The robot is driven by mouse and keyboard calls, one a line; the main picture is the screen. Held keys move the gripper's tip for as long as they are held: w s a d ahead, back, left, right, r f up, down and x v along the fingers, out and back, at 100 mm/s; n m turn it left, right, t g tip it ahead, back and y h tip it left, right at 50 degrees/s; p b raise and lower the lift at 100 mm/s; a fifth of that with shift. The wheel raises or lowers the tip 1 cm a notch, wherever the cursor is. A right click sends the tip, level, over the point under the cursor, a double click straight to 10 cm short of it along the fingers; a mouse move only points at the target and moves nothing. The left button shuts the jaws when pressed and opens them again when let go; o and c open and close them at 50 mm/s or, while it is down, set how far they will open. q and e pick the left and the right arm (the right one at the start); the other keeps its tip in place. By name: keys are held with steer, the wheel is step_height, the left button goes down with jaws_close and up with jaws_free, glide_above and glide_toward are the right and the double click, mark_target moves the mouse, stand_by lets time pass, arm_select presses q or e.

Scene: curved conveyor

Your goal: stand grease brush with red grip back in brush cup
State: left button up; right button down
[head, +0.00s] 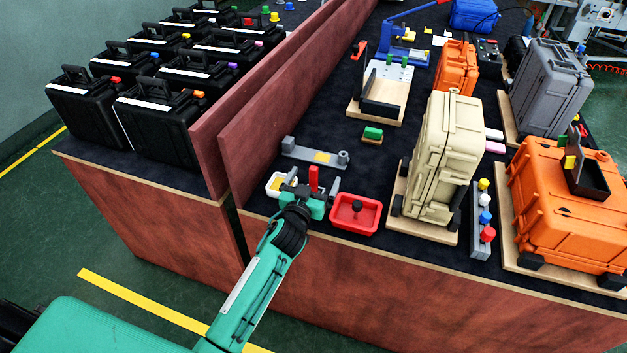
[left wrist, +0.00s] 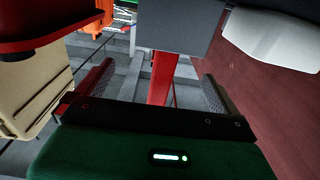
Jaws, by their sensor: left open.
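The grease brush's red grip (head: 314,178) stands roughly upright between the fingers of my left gripper (head: 312,182). In the left wrist view, the red grip (left wrist: 162,80) runs from a grey block (left wrist: 175,28) between the two fingers, with a gap on either side. My left gripper is open around the grip and does not hold it. The grey block looks like the brush cup; in the head view my gripper hides it. The brush's bristle end is hidden. My right gripper is not in view.
A red tray (head: 335,226) is right of my left gripper, a white tray (head: 271,187) to its left. A grey fixture (head: 308,153) lies behind. A beige case (head: 445,160) stands farther right. A red-brown partition (head: 245,150) rises on the left.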

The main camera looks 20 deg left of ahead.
arm_select(q)
steer(key=shift+s, duration=0.45)
steer(key=s+b, duration=0.1)
steer(key=s, duration=1.2)
steer(key=shift+a, duration=0.2)
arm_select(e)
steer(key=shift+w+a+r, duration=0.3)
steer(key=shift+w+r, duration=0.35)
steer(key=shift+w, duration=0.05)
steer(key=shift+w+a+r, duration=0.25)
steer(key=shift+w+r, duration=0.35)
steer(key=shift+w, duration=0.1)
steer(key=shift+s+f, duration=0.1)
